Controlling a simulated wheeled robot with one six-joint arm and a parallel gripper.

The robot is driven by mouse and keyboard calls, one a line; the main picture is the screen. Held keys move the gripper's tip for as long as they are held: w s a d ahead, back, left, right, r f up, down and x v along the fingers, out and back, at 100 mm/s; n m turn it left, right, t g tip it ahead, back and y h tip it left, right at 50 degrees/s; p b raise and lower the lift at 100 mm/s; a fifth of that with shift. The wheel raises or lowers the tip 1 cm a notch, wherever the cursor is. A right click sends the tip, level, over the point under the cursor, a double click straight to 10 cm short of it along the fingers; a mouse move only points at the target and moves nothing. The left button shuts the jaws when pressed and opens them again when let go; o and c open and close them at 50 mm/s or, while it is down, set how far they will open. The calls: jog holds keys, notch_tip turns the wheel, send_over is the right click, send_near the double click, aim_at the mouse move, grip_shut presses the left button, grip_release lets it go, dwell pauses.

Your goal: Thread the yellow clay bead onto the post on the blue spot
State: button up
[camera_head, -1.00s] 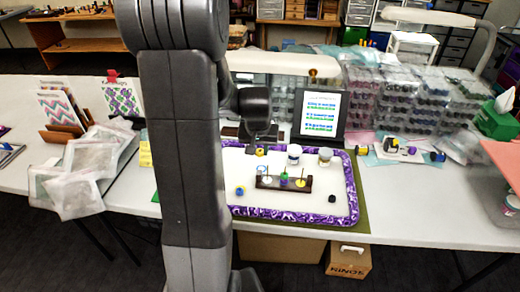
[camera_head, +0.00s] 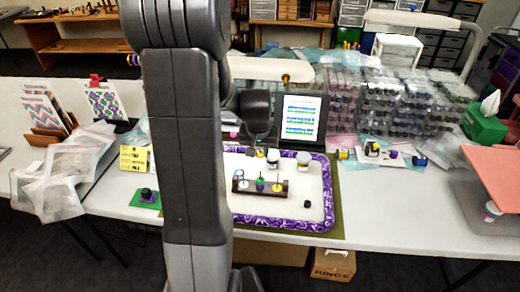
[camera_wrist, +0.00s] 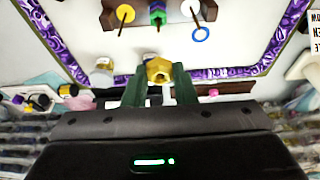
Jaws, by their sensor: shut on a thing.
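The yellow clay bead (camera_wrist: 158,70) is held between my gripper's fingertips (camera_wrist: 159,76) in the wrist view. In the head view my gripper (camera_head: 259,147) is behind the dark post board (camera_head: 284,197), with the bead apart from the posts. In the wrist view the board (camera_wrist: 208,11) carries a yellow spot (camera_wrist: 124,13), a green and purple bead stack (camera_wrist: 157,14) in the middle, and a whitish spot (camera_wrist: 190,9). A blue ring (camera_wrist: 201,34) shows near the whitish spot; whether it is around that post, I cannot tell. No plainly blue spot shows.
A purple-patterned tray rim (camera_head: 329,200) surrounds the board. A dark bead (camera_head: 307,203) lies right of the board. A tablet (camera_head: 300,118) stands behind the tray. My arm hides the tray's left part.

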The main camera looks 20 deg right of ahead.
jog(key=shift+r+p, duration=0.15)
jog(key=shift+p, duration=0.6)
jog(key=b, duration=0.3)
send_over(260, 180)
jog(key=shift+s+a+f, duration=0.1)
jog(key=shift+f, duration=1.2)
jog(key=shift+s+f, duration=0.1)
jog(key=shift+f, duration=1.2)
jog(key=shift+f+b, duration=0.85)
jog(key=shift+b, duration=0.1)
jog(key=shift+f+b, duration=2)
jog(key=shift+b, duration=0.05)
jog(key=o, duration=1)
jog(key=shift+o, duration=0.2)
jog(key=shift+r, duration=0.1)
jog(key=v, duration=1.3)
jog(key=shift+r, duration=0.3)
